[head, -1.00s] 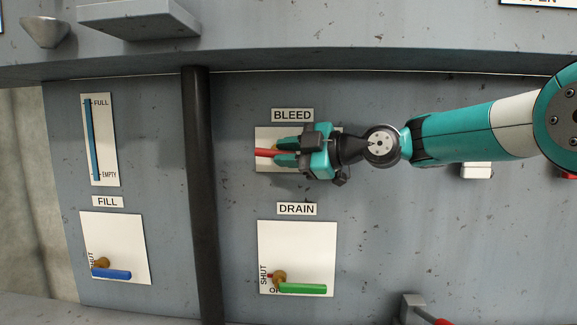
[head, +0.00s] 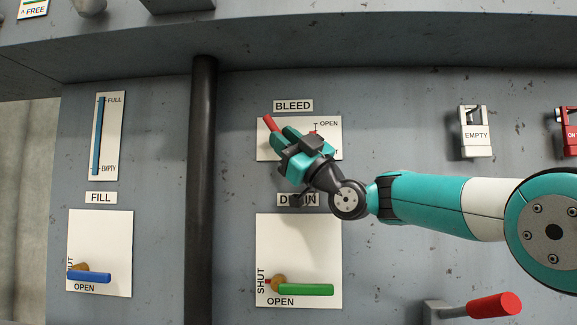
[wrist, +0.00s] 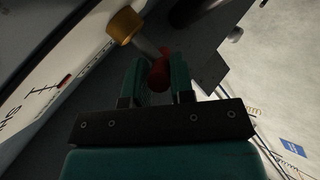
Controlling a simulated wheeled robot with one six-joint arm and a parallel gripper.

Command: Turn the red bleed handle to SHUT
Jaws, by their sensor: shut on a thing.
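The red bleed handle (head: 270,123) is on the white plate (head: 264,148) under the BLEED label (head: 293,106). Its visible red end points up and left; the rest is hidden by my gripper. My gripper (head: 284,137) is shut on the handle, reaching in from the lower right. In the wrist view, the red grip (wrist: 160,70) sits between the two teal fingers, and a brass-coloured hub (wrist: 125,25) shows beyond it. OPEN is readable at the plate's upper right; the lower word is mostly covered, with only a final T showing.
The green DRAIN handle (head: 306,289) is below, and the blue FILL handle (head: 90,277) is at lower left. A dark vertical pipe (head: 203,180) stands left of the bleed plate. A red-ended lever (head: 494,305) juts out at lower right. A ledge (head: 330,45) runs above.

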